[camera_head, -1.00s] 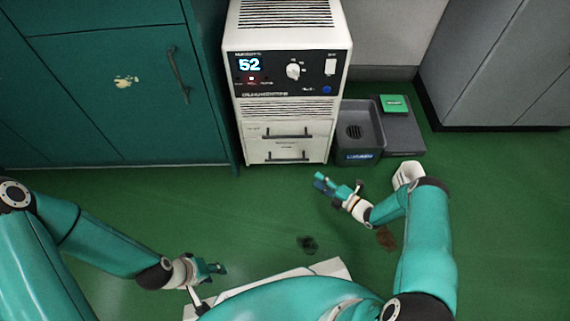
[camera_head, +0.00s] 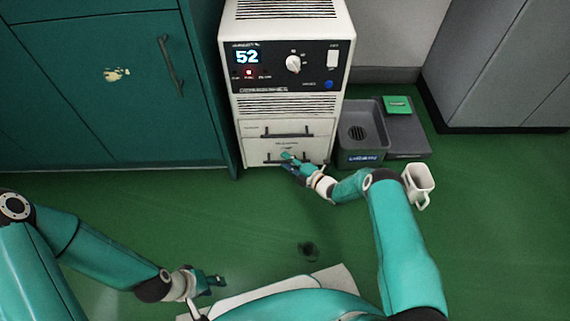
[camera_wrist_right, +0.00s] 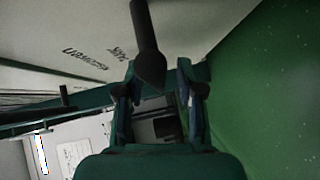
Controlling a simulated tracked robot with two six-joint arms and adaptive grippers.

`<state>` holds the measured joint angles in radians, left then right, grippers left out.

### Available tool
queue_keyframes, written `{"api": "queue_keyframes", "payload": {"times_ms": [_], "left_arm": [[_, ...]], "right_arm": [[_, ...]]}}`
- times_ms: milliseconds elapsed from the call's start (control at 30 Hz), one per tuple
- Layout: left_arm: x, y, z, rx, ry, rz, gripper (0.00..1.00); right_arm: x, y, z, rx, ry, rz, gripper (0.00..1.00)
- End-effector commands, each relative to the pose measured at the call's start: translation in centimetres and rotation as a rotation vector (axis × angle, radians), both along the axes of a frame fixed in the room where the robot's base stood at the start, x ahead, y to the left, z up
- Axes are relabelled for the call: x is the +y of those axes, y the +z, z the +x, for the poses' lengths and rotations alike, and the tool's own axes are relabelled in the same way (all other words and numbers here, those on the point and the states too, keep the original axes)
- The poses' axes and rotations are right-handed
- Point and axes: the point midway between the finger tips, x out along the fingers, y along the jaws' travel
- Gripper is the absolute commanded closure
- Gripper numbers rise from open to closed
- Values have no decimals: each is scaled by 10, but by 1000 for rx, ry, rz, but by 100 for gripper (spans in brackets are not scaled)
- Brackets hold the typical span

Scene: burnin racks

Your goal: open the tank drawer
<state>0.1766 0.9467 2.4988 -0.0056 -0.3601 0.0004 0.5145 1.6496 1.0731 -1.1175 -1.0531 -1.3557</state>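A white dehumidifier (camera_head: 232,110) with a dark panel showing 52 stands at the back centre. Its front has an upper drawer with a dark handle (camera_head: 287,133) and a lower drawer (camera_head: 254,152); both look closed. My right gripper (camera_head: 289,160) is at the lower drawer's handle, partly hiding it. In the right wrist view, the right gripper (camera_wrist_right: 160,95) has its fingers apart, with a dark bar, apparently the handle (camera_wrist_right: 146,40), reaching between them; contact is unclear. My left gripper (camera_head: 216,281) is low at the left, away from the drawers; its opening is too small to judge.
A grey bin (camera_head: 362,148) and a dark platform with a green block (camera_head: 397,103) stand right of the dehumidifier. A white mug (camera_head: 418,184) is on the floor near my right arm. A teal cabinet (camera_head: 110,125) is left. The central floor is mostly clear.

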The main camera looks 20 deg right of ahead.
Motion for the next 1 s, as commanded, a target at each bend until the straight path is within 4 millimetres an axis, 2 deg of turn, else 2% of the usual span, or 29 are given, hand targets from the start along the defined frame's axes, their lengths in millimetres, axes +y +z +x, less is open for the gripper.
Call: {"api": "queue_keyframes", "payload": {"times_ms": [267,500,800,833,1000], "left_arm": [[0,0,0,0,0,0,60],[0,0,0,0,0,0,60],[0,0,0,0,0,0,60],[-1,0,-1,1,-3,0,60],[0,3,0,0,0,0,60]], "right_arm": [[1,0,1,0,0,1,63],[1,0,1,1,1,1,100],[2,-1,1,2,2,0,100],[15,-1,0,3,6,1,100],[5,0,-2,4,4,1,100]]}}
